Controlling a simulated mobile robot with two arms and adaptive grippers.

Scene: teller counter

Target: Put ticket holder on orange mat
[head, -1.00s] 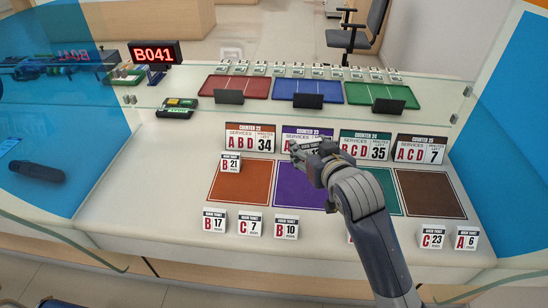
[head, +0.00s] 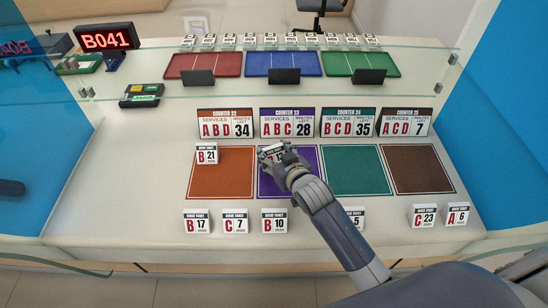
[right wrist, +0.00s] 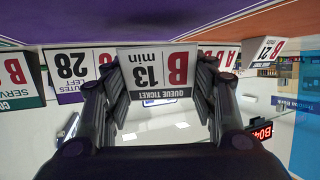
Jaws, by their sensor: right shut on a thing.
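The ticket holder, a small white tent card reading B 13 min (right wrist: 157,72), is pinched between the fingers of my right gripper (head: 275,155). In the head view the holder (head: 270,152) is over the back part of the purple mat (head: 272,187); I cannot tell its height. The orange mat (head: 222,180) lies just left of it. Another ticket holder, B 21 (head: 207,154), stands at the orange mat's back left corner. My left gripper is not in view.
Counter signs (head: 225,123) stand in a row behind the mats. Ticket holders B 17 (head: 197,222), C 7 (head: 235,221) and B 10 (head: 274,221) stand in front. The teal mat (head: 356,170) and brown mat (head: 417,169) lie right. Most of the orange mat is bare.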

